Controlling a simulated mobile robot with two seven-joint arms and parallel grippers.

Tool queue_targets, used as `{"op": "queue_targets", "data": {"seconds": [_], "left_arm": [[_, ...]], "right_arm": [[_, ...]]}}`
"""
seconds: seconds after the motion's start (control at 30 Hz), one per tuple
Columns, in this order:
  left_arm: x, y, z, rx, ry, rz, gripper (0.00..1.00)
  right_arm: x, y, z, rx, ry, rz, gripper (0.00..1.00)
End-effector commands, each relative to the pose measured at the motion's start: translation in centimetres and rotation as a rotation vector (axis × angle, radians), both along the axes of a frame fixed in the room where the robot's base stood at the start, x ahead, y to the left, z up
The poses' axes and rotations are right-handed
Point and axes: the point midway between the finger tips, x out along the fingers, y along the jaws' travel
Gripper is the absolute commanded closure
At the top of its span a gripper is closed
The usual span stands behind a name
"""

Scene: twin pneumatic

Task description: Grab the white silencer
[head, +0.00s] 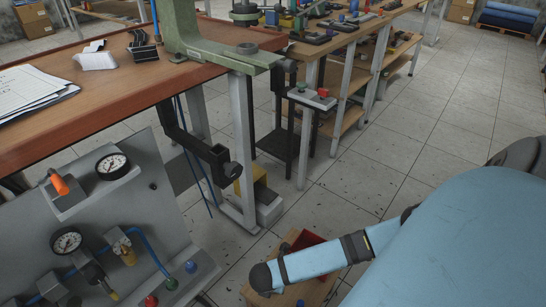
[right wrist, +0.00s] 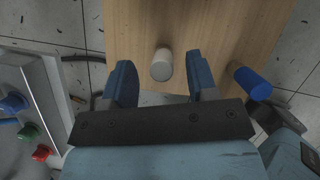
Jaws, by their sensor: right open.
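The white silencer (right wrist: 161,66) is a short pale cylinder on a light wooden surface (right wrist: 215,25) in the right wrist view. My right gripper (right wrist: 163,78) is open, with one blue-grey finger on each side of it. The silencer shows between the fingertips, with a gap on both sides; how far below the fingers it lies is hard to tell. I cannot make out the silencer in the head view, where my right arm covers part of the wooden top (head: 258,297). My left gripper is not in view.
A blue cylinder (right wrist: 250,83) is right of the right finger. A grey panel (right wrist: 45,75) with blue, green and red fittings is at the left; its gauges (head: 112,166) show in the head view. A workbench (head: 110,95) stands at upper left.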

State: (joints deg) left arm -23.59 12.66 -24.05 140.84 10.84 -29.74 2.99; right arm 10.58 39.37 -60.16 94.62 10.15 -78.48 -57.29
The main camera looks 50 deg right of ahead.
Motion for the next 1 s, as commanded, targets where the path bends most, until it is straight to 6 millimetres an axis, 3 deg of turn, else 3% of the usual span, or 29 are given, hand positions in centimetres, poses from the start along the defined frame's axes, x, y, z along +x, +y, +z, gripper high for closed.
{"op": "queue_targets", "data": {"seconds": [0.07,0.13,0.47,0.57,0.7,1.0], "left_arm": [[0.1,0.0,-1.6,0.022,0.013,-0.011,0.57],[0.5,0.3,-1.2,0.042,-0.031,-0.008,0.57],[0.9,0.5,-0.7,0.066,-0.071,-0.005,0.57],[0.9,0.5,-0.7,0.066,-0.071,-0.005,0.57],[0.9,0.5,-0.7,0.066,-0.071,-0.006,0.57],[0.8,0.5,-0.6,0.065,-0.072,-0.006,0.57]], "right_arm": [[0.0,-0.5,-1.8,-0.002,0.001,-0.001,0.47],[0.2,-0.8,-2.5,-0.003,0.001,-0.001,0.47],[0.4,-1.1,-2.9,0.0,0.0,0.001,0.47],[0.4,-1.1,-2.9,0.0,0.0,0.001,0.65],[0.3,-1.1,-2.9,0.0,0.0,0.001,0.98],[0.3,-1.1,-2.8,0.0,0.0,0.001,1.0]]}}
